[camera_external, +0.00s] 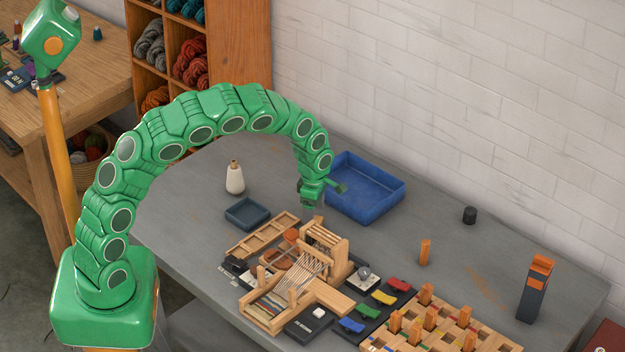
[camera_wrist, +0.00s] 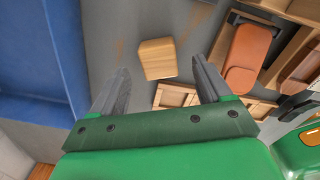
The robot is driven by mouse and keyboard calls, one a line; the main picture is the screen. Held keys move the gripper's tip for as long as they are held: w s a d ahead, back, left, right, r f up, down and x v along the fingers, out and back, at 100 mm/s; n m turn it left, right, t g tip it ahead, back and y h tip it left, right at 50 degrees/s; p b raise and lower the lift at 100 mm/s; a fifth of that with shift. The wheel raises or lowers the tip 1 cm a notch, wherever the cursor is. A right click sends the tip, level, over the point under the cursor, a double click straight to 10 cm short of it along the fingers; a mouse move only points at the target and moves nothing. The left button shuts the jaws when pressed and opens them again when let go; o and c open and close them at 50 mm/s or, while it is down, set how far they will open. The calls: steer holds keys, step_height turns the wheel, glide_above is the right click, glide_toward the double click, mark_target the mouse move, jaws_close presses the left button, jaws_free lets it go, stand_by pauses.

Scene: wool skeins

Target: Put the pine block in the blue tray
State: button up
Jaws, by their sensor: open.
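The pine block (camera_wrist: 157,59) is a small pale wooden block on the grey tabletop in the wrist view. It lies beyond and between my open fingertips, with clear gaps to both fingers. I cannot make it out in the external view, where my gripper or the wooden loom may hide it. The blue tray (camera_external: 352,205) is large, shallow and empty, at the back of the table. It also fills the left of the wrist view (camera_wrist: 38,45). My gripper (camera_external: 322,194) is open and empty, pointing down by the tray's front left corner.
A wooden loom (camera_external: 328,240) stands just in front of my gripper. A small dark tray (camera_external: 247,213) and a cream bottle (camera_external: 235,179) are to the left. The table between is mostly clear.

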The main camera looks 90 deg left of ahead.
steer(key=shift+f, duration=2)
steer(key=c, duration=1.1)
steer(key=shift+r, duration=0.1)
